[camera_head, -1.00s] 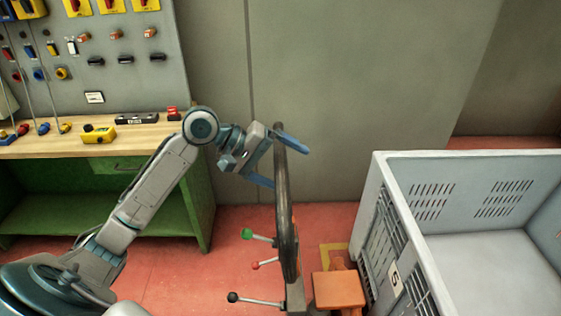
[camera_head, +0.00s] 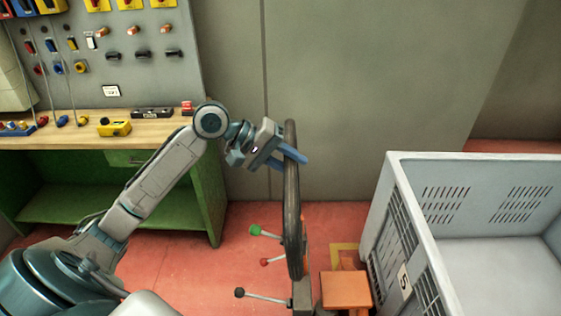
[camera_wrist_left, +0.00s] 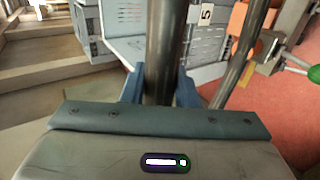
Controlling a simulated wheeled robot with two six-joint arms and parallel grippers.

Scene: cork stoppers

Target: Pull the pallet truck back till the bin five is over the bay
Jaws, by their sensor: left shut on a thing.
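The pallet truck's dark looped handle (camera_head: 292,205) stands upright in the middle of the head view, above its orange body (camera_head: 346,290). My left gripper (camera_head: 290,156) is shut on the upper part of the handle. In the left wrist view the dark bar (camera_wrist_left: 165,45) passes between its blue fingers (camera_wrist_left: 160,90). The grey bin five (camera_head: 405,170), with a "5" label, stands to the right behind the orange body; it also shows in the left wrist view (camera_wrist_left: 125,48). I cannot make out the bay for sure. My right gripper is not in view.
Levers with green (camera_head: 255,230), red and black knobs stick out left of the handle. A green workbench (camera_head: 205,200) with a wooden top stands at the left under a panel of switches. Red floor (camera_head: 185,275) is clear between bench and truck. A yellow floor marking (camera_head: 343,247) shows behind the orange body.

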